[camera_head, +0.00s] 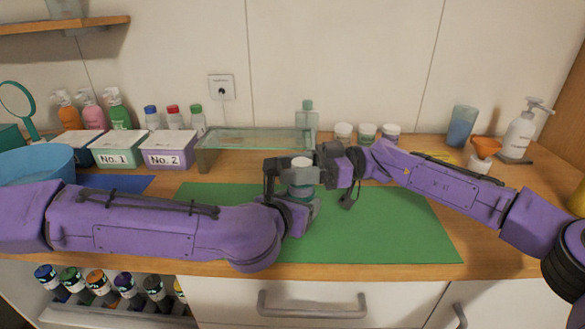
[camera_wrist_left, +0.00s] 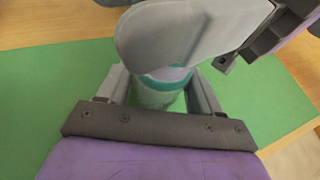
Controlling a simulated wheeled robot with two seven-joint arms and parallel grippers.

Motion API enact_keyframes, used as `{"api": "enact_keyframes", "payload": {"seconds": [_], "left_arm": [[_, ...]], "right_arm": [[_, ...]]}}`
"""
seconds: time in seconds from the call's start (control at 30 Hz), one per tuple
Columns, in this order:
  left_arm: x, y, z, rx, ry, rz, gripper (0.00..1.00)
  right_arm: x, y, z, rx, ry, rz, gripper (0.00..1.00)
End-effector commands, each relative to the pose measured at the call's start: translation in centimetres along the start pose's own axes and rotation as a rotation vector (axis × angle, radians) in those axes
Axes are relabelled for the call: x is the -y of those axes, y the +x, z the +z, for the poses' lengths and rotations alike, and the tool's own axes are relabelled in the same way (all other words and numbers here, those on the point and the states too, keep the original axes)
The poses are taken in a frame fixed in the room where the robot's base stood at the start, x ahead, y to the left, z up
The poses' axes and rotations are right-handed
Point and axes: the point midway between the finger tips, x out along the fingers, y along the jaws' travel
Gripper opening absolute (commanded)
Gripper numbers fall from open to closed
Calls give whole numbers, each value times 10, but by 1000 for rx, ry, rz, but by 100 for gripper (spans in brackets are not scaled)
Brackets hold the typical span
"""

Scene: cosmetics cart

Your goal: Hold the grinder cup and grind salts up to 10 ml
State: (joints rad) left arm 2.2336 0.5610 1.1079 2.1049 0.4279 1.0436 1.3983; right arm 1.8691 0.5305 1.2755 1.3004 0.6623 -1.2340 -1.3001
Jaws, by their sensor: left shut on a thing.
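The grinder cup (camera_head: 302,179) stands upright over the green mat (camera_head: 400,225) near its middle, a pale cup with a teal band. My left gripper (camera_head: 297,190) is shut on it, one finger on each side. In the left wrist view the cup (camera_wrist_left: 160,95) sits between the two grey fingers of my left gripper (camera_wrist_left: 158,100). My right gripper (camera_head: 325,164) is at the cup's top from the right. Its grey part hides the top of the cup in the left wrist view, and its fingers are too small and overlapped to tell open or shut.
A clear shelf (camera_head: 255,138) stands behind the cup, with a green-capped bottle (camera_head: 307,118) behind it. Boxes No. 1 (camera_head: 122,155) and No. 2 (camera_head: 170,155) are at left. Several small jars (camera_head: 367,133), a blue tumbler (camera_head: 461,126) and a pump bottle (camera_head: 521,135) stand at right. The mat's right part is clear.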

Motion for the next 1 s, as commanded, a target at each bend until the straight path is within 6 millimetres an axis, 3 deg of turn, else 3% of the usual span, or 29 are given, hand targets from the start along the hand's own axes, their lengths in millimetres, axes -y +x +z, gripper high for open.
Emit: {"api": "enact_keyframes", "payload": {"seconds": [0.37,1.0], "left_arm": [[0,0,0,1,1,-1,29],[1,0,0,1,2,-2,29]], "right_arm": [[-2,-1,-1,-3,3,136,15],[-10,-2,1,2,1,636,15]]}}
